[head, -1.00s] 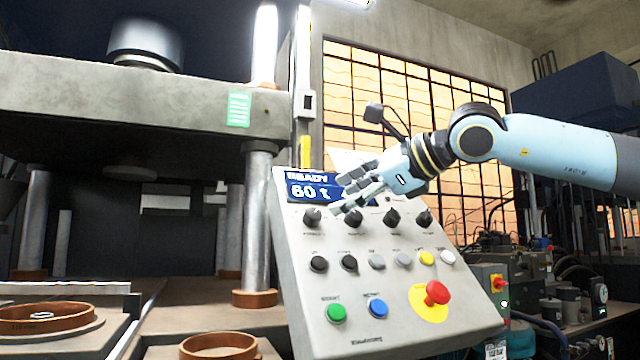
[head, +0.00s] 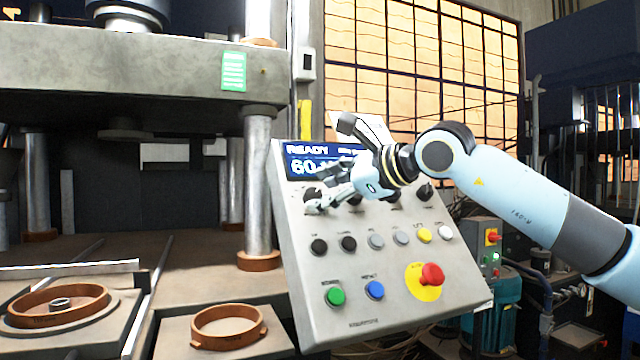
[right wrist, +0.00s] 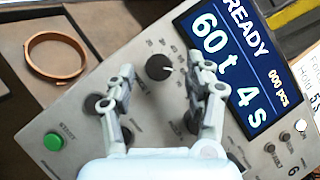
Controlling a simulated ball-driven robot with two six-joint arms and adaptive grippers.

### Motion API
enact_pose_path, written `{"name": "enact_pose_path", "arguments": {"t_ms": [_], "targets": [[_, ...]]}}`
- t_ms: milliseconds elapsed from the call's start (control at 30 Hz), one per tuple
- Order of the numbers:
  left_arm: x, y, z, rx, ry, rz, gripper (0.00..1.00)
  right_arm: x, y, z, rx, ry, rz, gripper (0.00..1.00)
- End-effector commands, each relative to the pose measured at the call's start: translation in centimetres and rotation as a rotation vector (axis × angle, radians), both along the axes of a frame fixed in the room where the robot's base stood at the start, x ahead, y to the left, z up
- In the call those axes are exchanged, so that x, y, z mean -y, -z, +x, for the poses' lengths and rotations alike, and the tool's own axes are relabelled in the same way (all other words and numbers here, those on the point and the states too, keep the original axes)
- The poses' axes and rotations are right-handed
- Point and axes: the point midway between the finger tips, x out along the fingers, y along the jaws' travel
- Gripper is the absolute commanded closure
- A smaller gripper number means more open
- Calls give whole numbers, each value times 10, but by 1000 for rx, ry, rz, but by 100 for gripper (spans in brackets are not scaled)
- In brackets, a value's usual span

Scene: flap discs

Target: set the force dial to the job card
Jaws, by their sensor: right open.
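The grey control panel (head: 300,245) has a row of black dials under a blue display (head: 297,165) reading READY and 60; the right wrist view shows the display (right wrist: 235,70) reading 60 t, 4 s and 000 pcs. My right gripper (head: 318,200) is open at the leftmost dial, which its fingers partly hide in the head view. In the right wrist view the black dial (right wrist: 160,66) with a white pointer mark lies between the fingertips of the gripper (right wrist: 167,70), with gaps either side. A white card (right wrist: 307,60), probably the job card, is cut off at the edge.
Below the dials are small buttons, a green button (head: 335,296), a blue button (head: 375,290) and a red emergency stop (head: 431,275). The press column (head: 258,185) stands close left of the panel. Orange rings (head: 228,328) lie at lower left.

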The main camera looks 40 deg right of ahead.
Motion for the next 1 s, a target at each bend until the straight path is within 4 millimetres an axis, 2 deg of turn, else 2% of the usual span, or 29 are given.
{"name": "enact_pose_path", "arguments": {"t_ms": [200, 533, 900, 933, 1000], "targets": [[0, -4, 0, 1, 0, 0, 60, -4, 3, 11, -1, -3, 1, 47], [0, -5, 1, 2, 0, 0, 60, -4, 4, 12, -3, -3, -2, 48], [-1, -5, 2, 3, 0, 1, 60, -4, 4, 12, -3, -3, -2, 97], [-1, -5, 2, 3, 0, 1, 60, -4, 4, 12, -3, -3, -2, 100], [-1, -5, 2, 3, 0, 1, 60, -4, 4, 12, -3, -3, -2, 100]]}}
